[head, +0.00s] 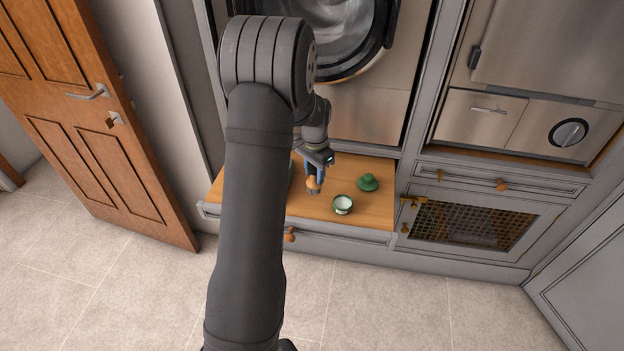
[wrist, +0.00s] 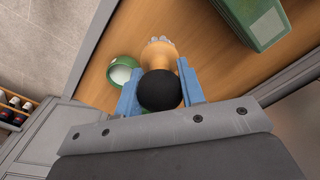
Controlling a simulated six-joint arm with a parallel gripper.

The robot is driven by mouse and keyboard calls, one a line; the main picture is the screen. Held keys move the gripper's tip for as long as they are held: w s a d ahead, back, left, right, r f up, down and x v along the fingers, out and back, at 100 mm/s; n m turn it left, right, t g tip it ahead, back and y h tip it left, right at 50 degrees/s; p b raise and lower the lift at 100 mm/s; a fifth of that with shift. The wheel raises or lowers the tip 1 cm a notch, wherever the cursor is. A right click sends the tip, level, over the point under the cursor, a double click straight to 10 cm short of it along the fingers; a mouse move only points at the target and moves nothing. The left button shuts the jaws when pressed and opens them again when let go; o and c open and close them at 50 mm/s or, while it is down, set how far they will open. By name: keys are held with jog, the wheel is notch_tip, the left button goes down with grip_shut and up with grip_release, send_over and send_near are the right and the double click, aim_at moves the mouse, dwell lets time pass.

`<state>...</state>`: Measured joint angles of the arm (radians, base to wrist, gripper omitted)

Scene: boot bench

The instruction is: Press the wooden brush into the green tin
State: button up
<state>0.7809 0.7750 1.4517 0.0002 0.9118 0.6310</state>
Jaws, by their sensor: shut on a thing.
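My gripper (head: 316,172) is shut on the wooden brush (head: 313,188) and holds it over the wooden bench top. In the wrist view the brush (wrist: 160,55) sits between the blue fingers of my gripper (wrist: 158,84). A black round end faces the camera and pale bristles show at its far end. The green tin (head: 342,209) stands open on the bench near its front edge, to the right of the brush and apart from it. Pale stuff shows inside. The tin (wrist: 125,84) is left of the brush in the wrist view.
A dark green lid-like piece (head: 368,183) lies on the bench top (head: 300,208), behind and right of the tin. A green box (wrist: 255,22) lies at the upper right in the wrist view. The front left of the bench is clear.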

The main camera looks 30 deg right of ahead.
jog(key=s+d+r, duration=0.3)
jog(key=s+r, duration=0.3)
jog(key=s, duration=0.4)
jog(key=shift+w+d+f, duration=0.4)
jog(key=shift+f, duration=0.7)
jog(key=shift+w+d+f, duration=0.35)
jog(key=shift+d+f, duration=0.05)
jog(key=shift+f, duration=0.75)
jog(key=shift+w+d+f, duration=0.4)
jog(key=shift+f, duration=0.7)
jog(key=shift+f, duration=1.05)
dwell(2.6)
